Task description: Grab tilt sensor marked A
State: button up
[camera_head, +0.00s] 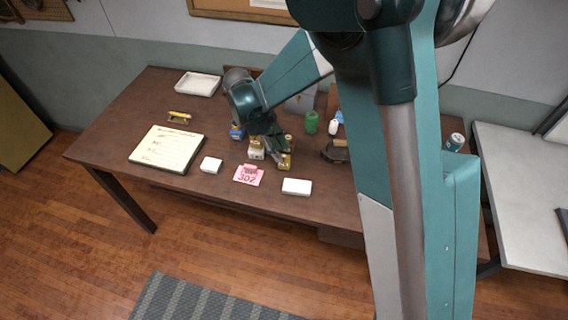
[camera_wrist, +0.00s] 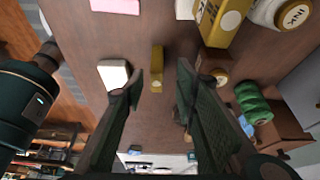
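A small yellow-brown block (camera_wrist: 157,68) with a pale round mark lies on the desk between my finger tips in the wrist view; I cannot read its mark. It seems to be the yellow piece (camera_head: 285,162) beside my gripper in the head view. Another yellow-brown piece with a round white label (camera_wrist: 222,24) stands at the upper right of the wrist view, its letter unreadable. My gripper (camera_wrist: 161,77) is open, its fingers on either side of the small block, apparently not touching it. In the head view my gripper (camera_head: 280,146) is low over the desk and partly hides the cluster.
A white box (camera_wrist: 114,74) lies left of my fingers and a green spool (camera_wrist: 253,106) right. An ink jar (camera_wrist: 284,12) stands at the upper right. A pink 302 card (camera_head: 248,175), white block (camera_head: 211,165) and notepad (camera_head: 166,148) lie on the desk (camera_head: 120,115).

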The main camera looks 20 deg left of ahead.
aim_at(284, 162)
jog(key=shift+s+x, duration=0.1)
jog(key=shift+x, duration=1.2)
jog(key=shift+s+x, duration=0.15)
jog(key=shift+x, duration=1.15)
jog(key=shift+d, duration=0.1)
grip_shut()
